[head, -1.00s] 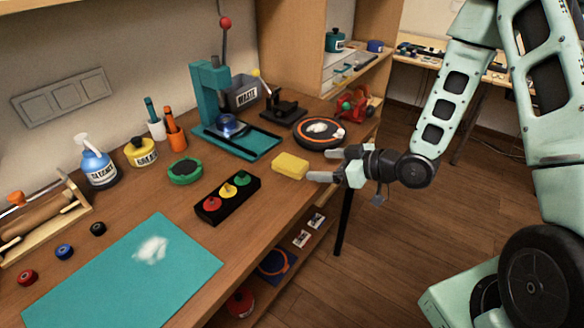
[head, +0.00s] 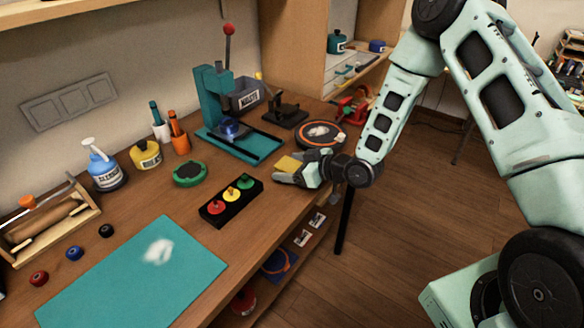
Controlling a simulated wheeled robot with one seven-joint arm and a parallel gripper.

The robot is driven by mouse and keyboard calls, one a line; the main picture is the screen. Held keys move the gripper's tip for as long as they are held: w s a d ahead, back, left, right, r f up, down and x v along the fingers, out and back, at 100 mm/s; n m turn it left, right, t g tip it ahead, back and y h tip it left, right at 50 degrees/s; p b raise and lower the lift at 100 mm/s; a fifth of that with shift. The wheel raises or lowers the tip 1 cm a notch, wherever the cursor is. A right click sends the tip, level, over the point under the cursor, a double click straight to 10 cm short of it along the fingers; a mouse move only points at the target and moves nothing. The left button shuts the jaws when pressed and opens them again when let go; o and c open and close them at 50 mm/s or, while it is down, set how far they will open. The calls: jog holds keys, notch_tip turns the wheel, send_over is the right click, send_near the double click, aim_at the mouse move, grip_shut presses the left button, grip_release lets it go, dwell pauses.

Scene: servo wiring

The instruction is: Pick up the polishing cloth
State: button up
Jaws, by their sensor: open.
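A yellow, soft-edged folded pad (head: 288,163), which looks like the polishing cloth, lies on the wooden workbench near its right edge. My gripper (head: 293,168) is low at the pad, reaching in from the right. One finger is on the near side of the pad, and the gripper covers part of it. The jaws are open; whether they touch the pad cannot be told.
A black block with red, yellow and green knobs (head: 231,201) is left of the gripper. A round orange-ringed disc (head: 320,134) and a teal press (head: 222,110) stand behind. A teal mat (head: 110,290) with a white patch is at the front left.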

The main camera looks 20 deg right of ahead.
jog(key=c, duration=1)
jog(key=shift+c, duration=0.2)
